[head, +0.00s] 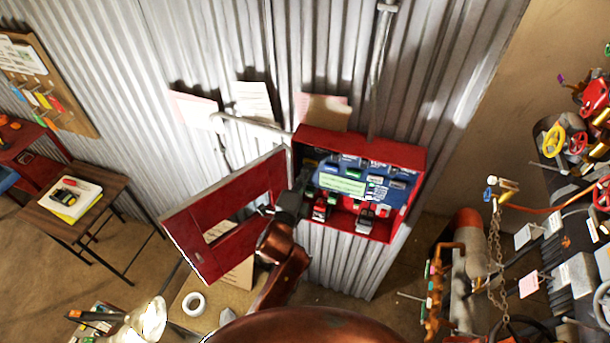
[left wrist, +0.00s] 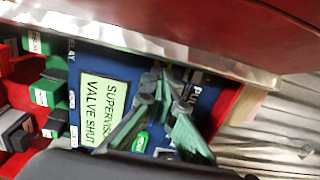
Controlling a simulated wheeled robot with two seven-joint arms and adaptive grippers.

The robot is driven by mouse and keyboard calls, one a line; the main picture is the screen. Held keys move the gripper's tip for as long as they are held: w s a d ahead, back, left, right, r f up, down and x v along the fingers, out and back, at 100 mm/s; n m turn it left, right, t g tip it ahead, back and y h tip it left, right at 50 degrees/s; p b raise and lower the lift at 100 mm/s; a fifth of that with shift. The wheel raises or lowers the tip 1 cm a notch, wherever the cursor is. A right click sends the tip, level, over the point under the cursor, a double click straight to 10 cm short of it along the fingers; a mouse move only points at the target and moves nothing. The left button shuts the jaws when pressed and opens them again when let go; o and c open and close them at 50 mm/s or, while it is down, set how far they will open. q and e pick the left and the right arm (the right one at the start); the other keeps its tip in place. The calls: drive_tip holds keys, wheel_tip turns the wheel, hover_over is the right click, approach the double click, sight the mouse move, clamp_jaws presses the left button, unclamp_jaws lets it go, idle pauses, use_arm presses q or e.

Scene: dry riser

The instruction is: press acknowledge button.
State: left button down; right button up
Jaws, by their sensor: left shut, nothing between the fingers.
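The red cabinet (head: 413,153) on the corrugated wall has its door (head: 180,225) swung open to the left. Inside is a blue panel (head: 398,197) with a pale green display (head: 342,184), several small labelled parts and red and grey blocks below. My left gripper (head: 303,180) is at the panel's left side, shut and empty. In the left wrist view its fingertips (left wrist: 161,82) are over the panel, right of the display (left wrist: 104,105), which reads "SUPERVIS… VALVE SHUT". A small green labelled part (left wrist: 140,142) shows between the fingers. I cannot identify the acknowledge button or tell contact.
A small wooden table (head: 92,190) with a yellow pad stands at the left. A white tape roll (head: 194,304) lies below the door. At the right are an orange-topped cylinder (head: 468,238), a hanging chain (head: 495,250) and a crowded rack of valves and tags.

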use_arm(q)
drive_tip(key=shift+w+d, duration=0.2)
drive_tip(key=shift+w, duration=0.35)
idle(0.6)
drive_tip(key=p+v, duration=0.2)
drive_tip(key=v, duration=0.4)
drive_tip(key=shift+p, duration=0.3)
idle(0.5)
